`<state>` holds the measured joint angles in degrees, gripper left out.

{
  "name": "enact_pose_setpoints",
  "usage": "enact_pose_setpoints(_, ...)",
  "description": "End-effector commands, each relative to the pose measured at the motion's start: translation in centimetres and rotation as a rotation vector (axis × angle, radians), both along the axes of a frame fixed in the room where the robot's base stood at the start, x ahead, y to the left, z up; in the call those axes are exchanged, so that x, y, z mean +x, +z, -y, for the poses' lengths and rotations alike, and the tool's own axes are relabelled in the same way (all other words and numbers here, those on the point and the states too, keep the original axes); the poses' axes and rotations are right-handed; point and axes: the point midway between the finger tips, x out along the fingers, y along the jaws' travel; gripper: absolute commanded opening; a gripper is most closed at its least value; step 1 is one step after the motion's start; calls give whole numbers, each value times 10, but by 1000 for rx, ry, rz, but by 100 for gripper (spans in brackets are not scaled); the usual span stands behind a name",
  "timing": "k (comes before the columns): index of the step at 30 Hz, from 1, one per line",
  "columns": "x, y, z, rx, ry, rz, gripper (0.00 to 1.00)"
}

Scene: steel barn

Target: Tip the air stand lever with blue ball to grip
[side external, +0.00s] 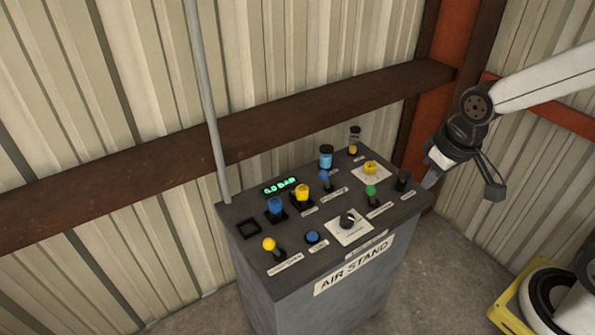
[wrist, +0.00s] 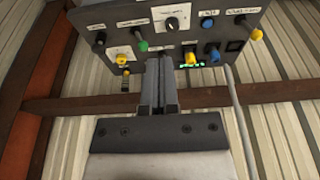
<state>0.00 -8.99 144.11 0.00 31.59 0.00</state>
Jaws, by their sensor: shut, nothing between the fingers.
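The air stand (side external: 255,240) is a grey console with a sloped top panel of levers and knobs. The lever with the blue ball (side external: 324,176) stands near the middle of the panel's back half, between a yellow-capped control and the green-ball lever. My gripper (side external: 430,181) is shut and empty, off the panel's right edge and apart from the lever. In the wrist view my gripper (wrist: 160,62) points at the panel, and its fingers appear to hide the blue-ball lever there.
A yellow-ball lever (side external: 269,244) stands at front left. A grey pole (side external: 206,90) rises at the back left corner.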

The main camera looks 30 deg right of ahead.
Motion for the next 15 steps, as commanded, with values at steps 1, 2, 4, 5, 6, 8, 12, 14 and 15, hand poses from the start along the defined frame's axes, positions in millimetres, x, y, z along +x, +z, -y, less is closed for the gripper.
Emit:
enact_pose_setpoints(1,2,3,-1,5,-5,8,0)
enact_pose_setpoints(2,5,1,-4,14,-16,16,0)
enact_pose_setpoints(4,12,0,-9,33,-38,40,0)
enact_pose_setpoints(5,14,0,-10,40,-49,51,0)
enact_pose_setpoints(6,18,0,-13,52,-64,65,0)
enact_pose_setpoints(8,24,0,-17,69,-86,87,0)
enact_pose_setpoints(12,40,-1,-27,114,-144,142,0)
enact_pose_setpoints(14,47,-1,-32,136,-173,168,0)
enact_pose_setpoints(15,52,-1,-36,153,-194,187,0)
